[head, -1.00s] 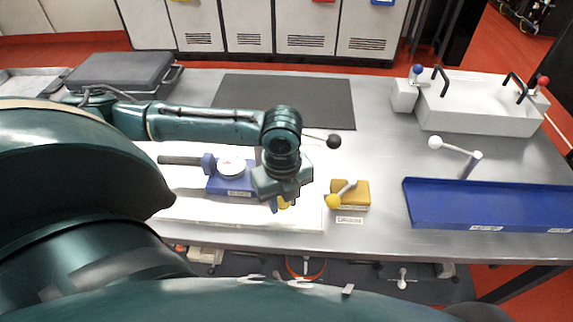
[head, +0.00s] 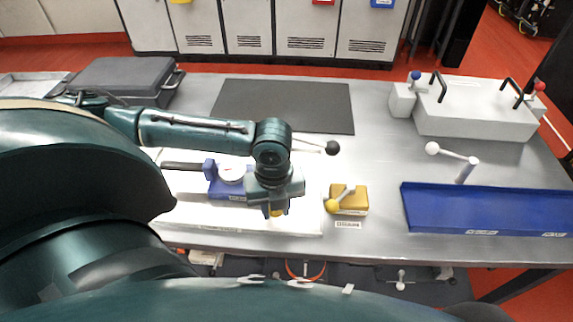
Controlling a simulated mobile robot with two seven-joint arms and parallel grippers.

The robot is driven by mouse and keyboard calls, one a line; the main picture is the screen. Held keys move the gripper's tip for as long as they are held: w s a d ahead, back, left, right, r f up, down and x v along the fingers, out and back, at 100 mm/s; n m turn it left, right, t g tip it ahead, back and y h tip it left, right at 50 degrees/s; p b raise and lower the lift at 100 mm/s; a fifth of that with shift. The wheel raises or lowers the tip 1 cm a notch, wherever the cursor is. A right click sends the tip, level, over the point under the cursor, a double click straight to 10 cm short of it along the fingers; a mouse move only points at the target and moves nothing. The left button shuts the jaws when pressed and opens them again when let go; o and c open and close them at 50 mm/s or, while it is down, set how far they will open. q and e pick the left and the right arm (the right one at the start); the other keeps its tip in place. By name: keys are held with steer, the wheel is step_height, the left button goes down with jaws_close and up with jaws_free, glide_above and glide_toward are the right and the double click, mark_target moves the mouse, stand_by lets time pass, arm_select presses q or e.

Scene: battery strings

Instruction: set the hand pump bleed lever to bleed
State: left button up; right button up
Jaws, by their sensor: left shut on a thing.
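The hand pump is a blue block (head: 212,182) with a round white gauge (head: 231,173) on top, on a white tray (head: 190,219). A dark bar sticks out to its left. My left gripper (head: 275,209) points down at the right end of the pump and hides part of it. The gripper is shut on a small yellow knob (head: 277,212), seen just below the fingers, which looks like the bleed lever's end. The rest of that lever is hidden. My right gripper is not in view.
A yellow block (head: 355,201) with a yellow-knobbed lever stands right of the tray. A black-knobbed lever (head: 332,148) sticks out behind my gripper. A blue tray (head: 480,212), a white-knobbed lever (head: 433,148) and a grey box (head: 470,115) are at the right. A dark mat (head: 290,103) lies clear behind.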

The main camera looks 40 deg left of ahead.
arm_select(q)
steer(key=shift+s+a+r+m+p, duration=0.1)
steer(key=shift+s+a+m+p, duration=0.1)
steer(key=shift+m+p, duration=0.15)
steer(key=shift+s+a+m+p, duration=0.4)
steer(key=shift+m+p, duration=0.2)
steer(key=shift+m, duration=0.25)
steer(key=shift+s+a+m+p, duration=0.25)
steer(key=shift+a+m+p, duration=0.25)
steer(key=shift+m+p, duration=0.25)
steer(key=shift+s+a+m, duration=0.1)
steer(key=shift+a+m, duration=0.15)
steer(key=shift+m, duration=0.3)
